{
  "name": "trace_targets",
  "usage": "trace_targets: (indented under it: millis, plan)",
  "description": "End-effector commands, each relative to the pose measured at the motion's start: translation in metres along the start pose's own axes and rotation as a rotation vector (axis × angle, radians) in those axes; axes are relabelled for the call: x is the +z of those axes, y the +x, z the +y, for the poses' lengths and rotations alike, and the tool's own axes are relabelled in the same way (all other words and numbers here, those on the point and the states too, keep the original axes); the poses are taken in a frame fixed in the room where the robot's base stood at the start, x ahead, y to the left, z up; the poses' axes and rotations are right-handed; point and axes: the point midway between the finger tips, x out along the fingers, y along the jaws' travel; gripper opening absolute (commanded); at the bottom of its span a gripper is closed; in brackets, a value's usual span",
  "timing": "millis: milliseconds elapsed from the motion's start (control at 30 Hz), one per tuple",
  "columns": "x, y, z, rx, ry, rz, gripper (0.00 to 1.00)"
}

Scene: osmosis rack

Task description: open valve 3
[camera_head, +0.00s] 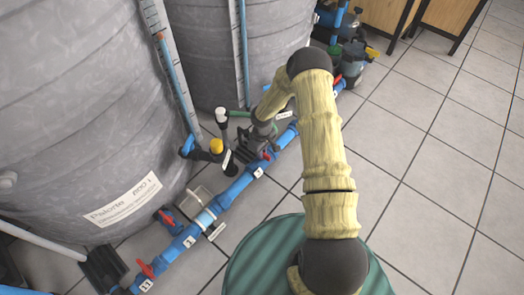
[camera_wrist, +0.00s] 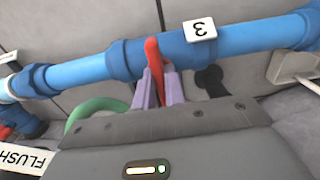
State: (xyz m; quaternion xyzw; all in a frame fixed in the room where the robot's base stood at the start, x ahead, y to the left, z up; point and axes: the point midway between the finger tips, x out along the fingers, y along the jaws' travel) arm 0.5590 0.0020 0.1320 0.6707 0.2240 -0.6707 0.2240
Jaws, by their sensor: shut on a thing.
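Valve 3 sits on a blue pipe (camera_wrist: 236,40) beside a white tag marked 3 (camera_wrist: 200,30). Its red handle (camera_wrist: 153,58) sticks out from the pipe toward my gripper (camera_wrist: 160,77) and looks roughly crosswise to the pipe. The two light purple fingers are shut on the handle, one on each side. In the head view my gripper (camera_head: 264,146) reaches down to the pipe, with a bit of red handle (camera_head: 267,156) at its tip. The gripper body and arm hide much of the valve there.
Large grey tanks (camera_head: 80,110) stand left of the pipe run. Other red-handled valves (camera_head: 146,268) lie lower left. A yellow-capped fitting (camera_head: 216,147) and a white-capped one (camera_head: 221,115) stand close to my gripper. The tiled floor (camera_head: 430,150) at right is clear.

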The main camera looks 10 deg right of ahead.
Motion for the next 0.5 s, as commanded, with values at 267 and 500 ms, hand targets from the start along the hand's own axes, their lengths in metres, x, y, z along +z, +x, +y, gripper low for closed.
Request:
trace_targets:
  millis: [267,500]
  plan:
    - [0.0003,-0.0038,-0.0001,0.0,-0.103,-0.001,0.0]
    - [0.0002,-0.0055,0.0001,0.001,-0.278,-0.001,0.0]
